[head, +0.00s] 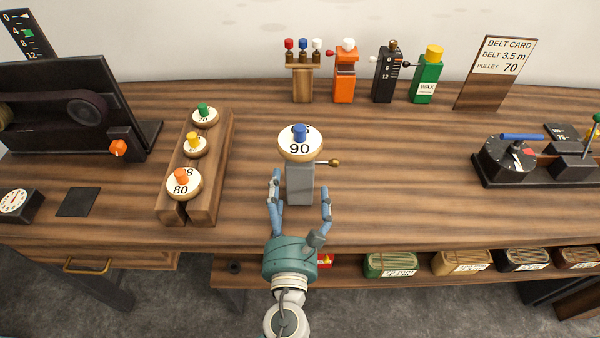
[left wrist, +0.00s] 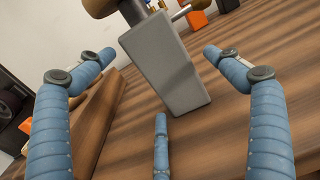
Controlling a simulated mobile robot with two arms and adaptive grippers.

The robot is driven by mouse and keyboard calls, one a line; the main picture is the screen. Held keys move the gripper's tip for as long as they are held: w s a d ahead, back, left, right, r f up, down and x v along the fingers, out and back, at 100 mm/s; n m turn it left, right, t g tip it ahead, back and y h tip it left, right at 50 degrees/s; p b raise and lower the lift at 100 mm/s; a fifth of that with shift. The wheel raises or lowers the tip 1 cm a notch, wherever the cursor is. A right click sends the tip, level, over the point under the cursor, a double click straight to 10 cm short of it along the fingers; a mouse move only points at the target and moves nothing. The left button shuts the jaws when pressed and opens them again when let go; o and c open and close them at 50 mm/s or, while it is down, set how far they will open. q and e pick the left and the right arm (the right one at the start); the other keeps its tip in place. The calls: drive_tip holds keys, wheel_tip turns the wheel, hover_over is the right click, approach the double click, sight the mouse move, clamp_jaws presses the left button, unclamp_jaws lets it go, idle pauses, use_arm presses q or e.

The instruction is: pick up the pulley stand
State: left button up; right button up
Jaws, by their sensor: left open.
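The pulley stand (head: 300,185) is a grey upright block on the wooden bench, with a small brass-knobbed lever on its right side. On its top sits a round pulley (head: 300,148) marked 90 with a blue knob. My left gripper (head: 299,192) is open in front of the stand, with blue fingers to the left and right of the block's lower part. In the left wrist view the grey block (left wrist: 168,65) stands between and beyond the spread fingers, apparently untouched; the pulley is mostly cut off at the top. My right gripper is not in view.
A wooden rack (head: 215,180) with pulleys 70, 80 and another stands to the left. Orange (head: 345,78), black (head: 384,78) and green (head: 427,80) devices stand at the back. A black dial machine (head: 510,160) is at right. The bench right of the stand is clear.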

sight(294, 187)
use_arm(q)
drive_tip(key=w+p, duration=0.1)
drive_tip(key=w, duration=0.3)
drive_tip(key=shift+w+d, duration=0.1)
drive_tip(key=shift+w, duration=0.45)
drive_tip(key=shift+s, duration=0.1)
drive_tip(key=c, duration=1.5)
drive_tip(key=shift+r, duration=0.15)
drive_tip(key=c, duration=0.5)
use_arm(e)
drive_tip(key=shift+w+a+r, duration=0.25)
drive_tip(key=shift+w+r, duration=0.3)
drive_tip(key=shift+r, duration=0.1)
